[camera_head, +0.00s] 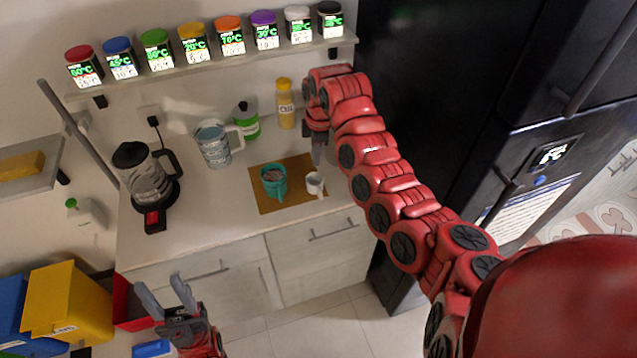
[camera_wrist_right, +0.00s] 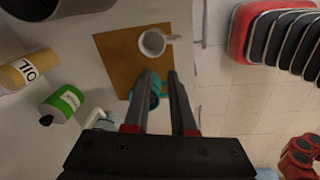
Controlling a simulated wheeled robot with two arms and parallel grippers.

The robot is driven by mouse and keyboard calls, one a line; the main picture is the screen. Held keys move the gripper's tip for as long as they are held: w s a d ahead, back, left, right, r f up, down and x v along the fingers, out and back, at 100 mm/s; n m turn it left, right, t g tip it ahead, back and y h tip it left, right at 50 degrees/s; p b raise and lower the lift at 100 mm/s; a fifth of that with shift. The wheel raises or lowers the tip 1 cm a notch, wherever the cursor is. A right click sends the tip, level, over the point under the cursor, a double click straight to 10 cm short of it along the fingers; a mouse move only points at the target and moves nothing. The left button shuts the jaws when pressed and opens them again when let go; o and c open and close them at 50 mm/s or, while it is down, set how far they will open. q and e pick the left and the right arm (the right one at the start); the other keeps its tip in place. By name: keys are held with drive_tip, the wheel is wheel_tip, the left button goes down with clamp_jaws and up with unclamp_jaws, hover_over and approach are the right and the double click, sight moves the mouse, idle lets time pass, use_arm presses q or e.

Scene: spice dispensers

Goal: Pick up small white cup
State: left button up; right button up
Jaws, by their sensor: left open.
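The small white cup (camera_head: 315,186) stands upright on a brown mat (camera_head: 297,201) on the counter, to the right of a teal cup (camera_head: 272,184). In the right wrist view the white cup (camera_wrist_right: 153,44) lies just beyond my right fingertips, its handle to the right. My right gripper (camera_head: 316,160) points down above the mat, close to the white cup. In the right wrist view its fingers (camera_wrist_right: 161,74) are apart and empty, partly covering the teal cup (camera_wrist_right: 154,98). My left gripper (camera_head: 158,284) is open and empty, low in front of the cabinets.
A green-labelled bottle (camera_head: 245,121), an oil bottle (camera_head: 286,103) and a patterned pitcher (camera_head: 213,145) stand behind the mat. A coffee pot (camera_head: 148,181) stands at the left. Spice dispensers line the shelf (camera_head: 215,64) above. A dark fridge (camera_head: 455,95) borders the right.

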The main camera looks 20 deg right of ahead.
drive_tip(key=s+d+r+g, duration=0.1)
drive_tip(key=s, duration=0.2)
hover_over(322, 200)
wheel_tip(322, 200, down, 5)
drive_tip(key=shift+n+h, duration=0.3)
drive_tip(key=f, duration=0.2)
drive_tip(key=f+b, duration=0.1)
drive_tip(key=f, duration=0.1)
drive_tip(key=f+b, duration=0.1)
drive_tip(key=f, duration=0.2)
drive_tip(key=shift+w+d, duration=0.2)
drive_tip(key=shift+w, duration=0.05)
drive_tip(key=shift+f, duration=0.2)
wheel_tip(322, 200, down, 4)
drive_tip(key=p, duration=0.2)
drive_tip(key=shift+a+r+p, duration=0.1)
drive_tip(key=shift+a+p, duration=0.05)
drive_tip(key=shift+p, duration=0.15)
drive_tip(key=shift+f, duration=0.55)
clamp_jaws()
